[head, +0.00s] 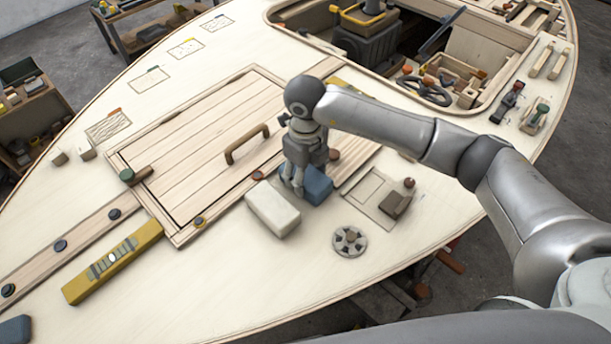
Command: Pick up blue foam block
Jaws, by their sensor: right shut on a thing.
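The blue foam block (320,184) is near the middle of the pale plywood deck (330,290), by the lower right corner of the slatted hatch. My right gripper (297,190) points down at the block's left side and is shut on it. The fingers and wrist hide part of the block. I cannot tell whether the block touches the deck. My left gripper is not in view.
A pale grey-white block (272,209) lies close to the left of the blue block. A slotted round disc (349,241) and a small brown block (394,206) lie to the right. The hatch handle (247,144) stands up nearby. A yellow level (112,262) lies at left.

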